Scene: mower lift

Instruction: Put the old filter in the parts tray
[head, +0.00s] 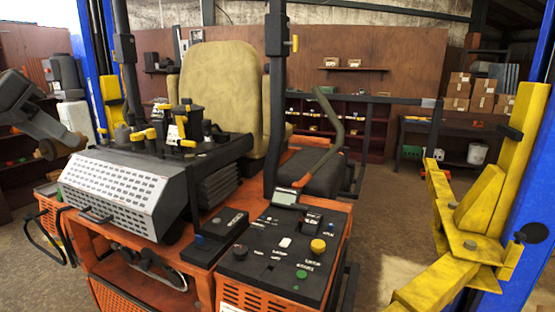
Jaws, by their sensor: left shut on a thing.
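My left gripper (66,142) is at the left edge, at the end of my dark grey arm, beside the mower's silver perforated cover (115,195). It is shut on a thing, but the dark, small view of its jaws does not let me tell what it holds. I cannot pick out the old filter for certain. I cannot make out a parts tray either. My right gripper is not in view.
The orange mower has a black control panel (285,250), a tan seat (218,90) and upright black posts. A yellow lift arm (475,215) on a blue post stands at right. Behind are a workbench (455,127) and cardboard boxes (470,92). Floor between is clear.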

